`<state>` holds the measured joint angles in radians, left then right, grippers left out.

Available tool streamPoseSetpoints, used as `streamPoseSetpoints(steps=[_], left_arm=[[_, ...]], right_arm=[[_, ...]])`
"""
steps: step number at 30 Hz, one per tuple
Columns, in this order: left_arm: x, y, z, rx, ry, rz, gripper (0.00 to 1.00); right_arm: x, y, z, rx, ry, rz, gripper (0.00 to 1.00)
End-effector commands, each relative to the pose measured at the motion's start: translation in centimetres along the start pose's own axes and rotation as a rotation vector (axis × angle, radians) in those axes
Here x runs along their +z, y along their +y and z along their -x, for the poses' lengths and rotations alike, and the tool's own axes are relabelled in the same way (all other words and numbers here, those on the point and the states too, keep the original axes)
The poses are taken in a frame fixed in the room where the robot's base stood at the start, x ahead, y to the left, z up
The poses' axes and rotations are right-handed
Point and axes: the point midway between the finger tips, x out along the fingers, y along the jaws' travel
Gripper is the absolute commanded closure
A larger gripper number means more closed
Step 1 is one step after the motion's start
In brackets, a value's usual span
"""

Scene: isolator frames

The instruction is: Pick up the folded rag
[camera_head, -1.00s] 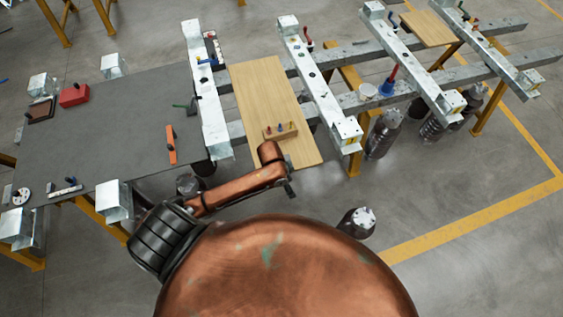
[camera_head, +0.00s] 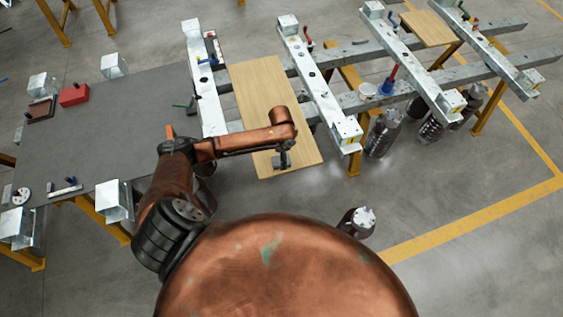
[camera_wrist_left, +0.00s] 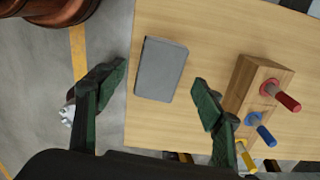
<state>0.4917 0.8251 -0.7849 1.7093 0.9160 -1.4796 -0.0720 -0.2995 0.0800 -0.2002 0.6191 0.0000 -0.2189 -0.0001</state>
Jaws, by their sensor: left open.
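The folded rag (camera_wrist_left: 161,69) appears as a flat grey rectangle on the light wooden board (camera_wrist_left: 205,25) in the left wrist view, close to the board's edge. My left gripper (camera_wrist_left: 160,84) is open, with one dark green finger on each side of the rag in the picture. The rag lies beyond the fingertips and is not held. In the head view my left gripper (camera_head: 282,163) is over the near end of the board (camera_head: 262,85); I cannot make out the rag there. My right gripper is not in view.
A wooden block (camera_wrist_left: 243,92) with red, blue and yellow-handled tools stands right of the rag in the wrist view, close to the right finger. Metal beams (camera_head: 320,85) flank the board. A dark grey table (camera_head: 95,125) is at the left.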

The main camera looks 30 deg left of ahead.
Motion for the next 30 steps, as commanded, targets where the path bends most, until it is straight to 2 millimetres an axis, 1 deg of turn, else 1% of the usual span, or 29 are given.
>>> streamPoseSetpoints(steps=[1,3,6,9,15,30], left_arm=[[0.0,0.0,-1.0,0.002,-0.002,0.002,0.38],[-0.1,0.1,-2.0,0.003,-0.002,0.002,0.38],[-0.1,0.0,-3.0,0.001,-0.001,0.001,0.38],[-0.1,0.0,-3.5,-0.001,-0.001,0.0,0.38],[0.0,0.0,-3.5,-0.001,-0.001,0.0,0.38],[-0.1,0.0,-3.5,0.0,0.0,0.0,0.72]], right_arm=[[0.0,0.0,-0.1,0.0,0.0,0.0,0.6],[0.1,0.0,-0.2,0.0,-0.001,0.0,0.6],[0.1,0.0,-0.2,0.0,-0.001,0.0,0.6],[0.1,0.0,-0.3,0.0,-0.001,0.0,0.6],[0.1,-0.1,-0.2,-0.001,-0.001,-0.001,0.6],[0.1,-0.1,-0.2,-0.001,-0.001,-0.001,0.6]])
